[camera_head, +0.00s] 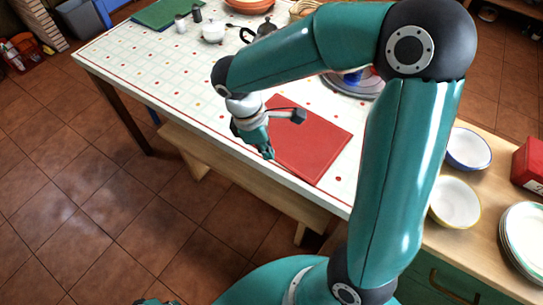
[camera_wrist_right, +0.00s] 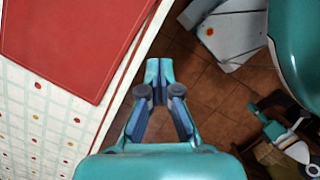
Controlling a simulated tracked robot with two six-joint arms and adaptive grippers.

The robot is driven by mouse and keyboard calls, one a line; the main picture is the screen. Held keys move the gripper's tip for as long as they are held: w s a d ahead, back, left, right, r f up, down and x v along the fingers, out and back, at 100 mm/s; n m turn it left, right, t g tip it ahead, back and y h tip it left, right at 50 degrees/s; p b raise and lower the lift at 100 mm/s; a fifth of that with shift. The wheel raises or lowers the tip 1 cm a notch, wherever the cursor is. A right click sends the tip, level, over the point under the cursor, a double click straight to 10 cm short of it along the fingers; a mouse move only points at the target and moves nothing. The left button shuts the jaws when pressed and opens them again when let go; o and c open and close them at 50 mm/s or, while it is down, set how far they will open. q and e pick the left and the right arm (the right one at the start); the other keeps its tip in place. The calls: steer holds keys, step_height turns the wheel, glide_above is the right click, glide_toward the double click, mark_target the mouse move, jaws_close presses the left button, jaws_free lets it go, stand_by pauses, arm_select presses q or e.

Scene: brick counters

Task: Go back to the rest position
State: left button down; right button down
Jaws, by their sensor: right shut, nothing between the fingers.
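My right gripper (camera_head: 267,152) hangs at the front edge of the table, by the near left side of the red mat (camera_head: 312,140). In the right wrist view its fingers (camera_wrist_right: 159,72) are together with nothing between them, and floor shows behind them. The red mat (camera_wrist_right: 75,40) lies to the left in that view, apart from the fingers. A small teal and dark piece (camera_head: 155,301) at the bottom edge of the head view looks like part of my left arm. The state of its fingers does not show.
The table (camera_head: 160,75) has a checked, dotted cloth. A white pot (camera_head: 213,31), a dark teapot (camera_head: 262,28) and a green mat (camera_head: 165,12) are at its far end. Bowls (camera_head: 455,200) and stacked plates (camera_head: 525,235) stand on the right counter. A wooden bench (camera_head: 240,180) runs along the table's front. The tiled floor (camera_head: 75,200) at left is clear.

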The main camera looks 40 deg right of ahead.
steer(key=shift+r, duration=0.2)
steer(key=shift+f, duration=0.1)
steer(key=s+a+f+m+t+y+p, duration=0.1)
steer(key=s+a+f+m+y, duration=0.2)
steer(key=a+f+m, duration=0.2)
steer(key=s+a+f+m+t+y+p, duration=0.1)
steer(key=a+f+m, duration=0.5)
steer(key=f, duration=1.2)
steer(key=s+a+y+p, duration=0.1)
steer(key=s+a+y, duration=0.1)
steer(key=a, duration=0.2)
steer(key=shift+a+t, duration=0.3)
steer(key=shift+a, duration=0.05)
